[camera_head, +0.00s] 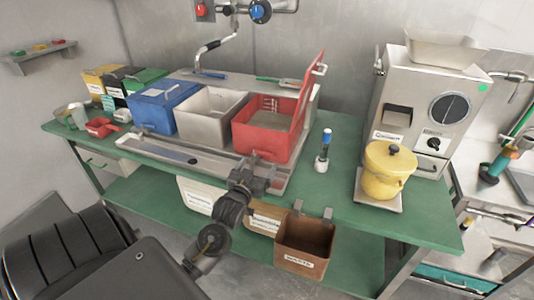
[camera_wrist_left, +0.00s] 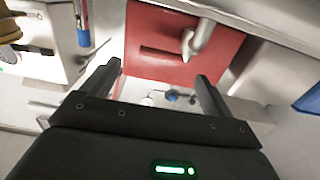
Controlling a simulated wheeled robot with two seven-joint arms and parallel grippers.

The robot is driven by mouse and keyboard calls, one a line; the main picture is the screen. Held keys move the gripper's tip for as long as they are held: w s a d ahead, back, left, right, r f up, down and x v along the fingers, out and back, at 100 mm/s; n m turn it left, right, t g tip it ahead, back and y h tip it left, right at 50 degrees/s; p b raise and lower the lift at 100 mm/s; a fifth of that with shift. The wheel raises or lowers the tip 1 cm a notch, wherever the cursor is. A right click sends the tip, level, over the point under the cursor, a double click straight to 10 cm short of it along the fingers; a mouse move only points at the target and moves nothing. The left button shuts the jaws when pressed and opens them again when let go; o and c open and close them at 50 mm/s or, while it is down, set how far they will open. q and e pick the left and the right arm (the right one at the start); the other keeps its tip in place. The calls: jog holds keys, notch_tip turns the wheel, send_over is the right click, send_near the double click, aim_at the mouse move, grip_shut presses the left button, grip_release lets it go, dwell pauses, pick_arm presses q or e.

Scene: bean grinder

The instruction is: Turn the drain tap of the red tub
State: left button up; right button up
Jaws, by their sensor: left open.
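The red tub (camera_head: 262,138) stands at the right end of the row of tubs on the green bench, its red lid (camera_head: 310,88) raised. In the left wrist view, the red tub (camera_wrist_left: 165,62) fills the upper middle, with a grey lever-like part (camera_wrist_left: 198,38), seemingly the drain tap, in front of its face. My left gripper (camera_head: 262,172) is just in front of the tub. Its two fingers (camera_wrist_left: 157,82) are spread and empty, and the grey part lies beyond them, apart from both. My arm hides the tap in the head view. My right gripper is not in view.
A white tub (camera_head: 208,118) and a blue tub (camera_head: 160,105) stand left of the red one. A blue-capped bottle (camera_head: 324,150), a yellow pot (camera_head: 386,172) and a grinder (camera_head: 425,110) stand to the right. A brown waste bin (camera_head: 303,245) hangs below the bench front.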

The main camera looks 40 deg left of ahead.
aim_at(266, 155)
pick_arm(q)
jog(key=shift+p+x, duration=0.4)
jog(key=shift+x, duration=3.55)
jog(key=shift+d, duration=0.1)
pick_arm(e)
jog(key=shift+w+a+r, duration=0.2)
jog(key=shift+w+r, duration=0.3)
pick_arm(q)
jog(key=c, duration=1.3)
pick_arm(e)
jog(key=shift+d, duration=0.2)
